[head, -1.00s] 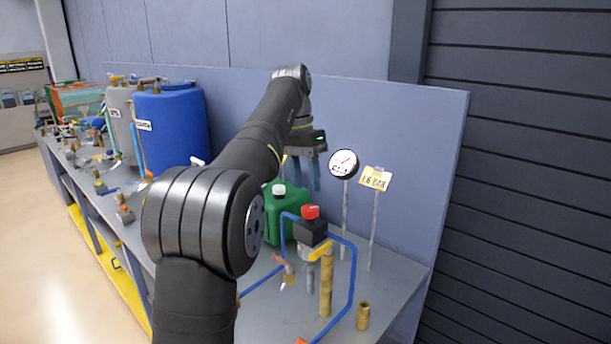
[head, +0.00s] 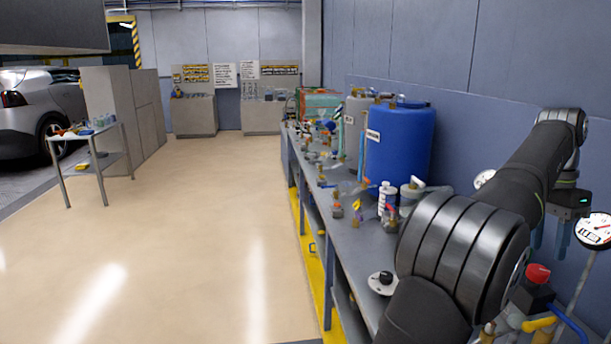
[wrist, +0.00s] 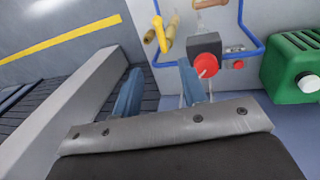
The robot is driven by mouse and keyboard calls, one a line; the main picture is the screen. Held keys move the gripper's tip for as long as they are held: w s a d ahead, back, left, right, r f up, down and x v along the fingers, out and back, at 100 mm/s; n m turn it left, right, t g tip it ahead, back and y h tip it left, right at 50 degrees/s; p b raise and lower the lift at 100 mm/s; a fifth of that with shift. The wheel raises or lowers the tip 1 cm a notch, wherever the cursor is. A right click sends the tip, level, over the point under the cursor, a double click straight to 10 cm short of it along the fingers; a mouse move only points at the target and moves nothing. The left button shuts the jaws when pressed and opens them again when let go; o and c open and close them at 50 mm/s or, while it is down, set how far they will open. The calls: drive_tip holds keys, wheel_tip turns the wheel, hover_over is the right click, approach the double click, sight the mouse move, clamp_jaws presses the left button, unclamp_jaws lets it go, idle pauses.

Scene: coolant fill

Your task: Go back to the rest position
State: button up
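My gripper (head: 551,236) is at the right of the head view, fingers pointing down, above the end of the bench. In the wrist view my gripper (wrist: 158,92) has its two blue-grey fingers spread apart with nothing between them. The red knob (head: 538,272) on its black block is below my gripper; the knob also shows in the wrist view (wrist: 206,66), just beyond the right finger. The green jug (wrist: 298,68) with a white cap is at the right of the wrist view; my arm hides it in the head view.
A round gauge (head: 594,230) stands on a post near my gripper. Blue pipe (wrist: 256,50) and brass fittings surround the red knob. A blue drum (head: 402,145), bottles and fittings crowd the bench (head: 352,262).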

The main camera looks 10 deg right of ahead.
sight(539, 326)
drive_tip(key=s+f, duration=0.1)
drive_tip(key=f, duration=0.4)
drive_tip(key=s+f, duration=0.1)
drive_tip(key=f, duration=0.4)
drive_tip(key=s+f, duration=0.1)
drive_tip(key=f, duration=0.4)
drive_tip(key=shift+s+f, duration=0.1)
drive_tip(key=shift+f, duration=0.2)
drive_tip(key=w+r, duration=0.2)
drive_tip(key=r, duration=0.7)
drive_tip(key=w+r, duration=0.2)
drive_tip(key=r, duration=0.6)
drive_tip(key=s+f, duration=0.1)
drive_tip(key=f, duration=0.4)
drive_tip(key=s+f, duration=0.1)
drive_tip(key=f, duration=0.5)
drive_tip(key=s+f, duration=0.2)
drive_tip(key=f, duration=0.4)
drive_tip(key=shift+f, duration=0.1)
drive_tip(key=shift+s+n, duration=0.25)
drive_tip(key=shift+n, duration=0.4)
drive_tip(key=shift+s+n, duration=0.2)
drive_tip(key=shift+n, duration=0.45)
drive_tip(key=shift+o, duration=0.2)
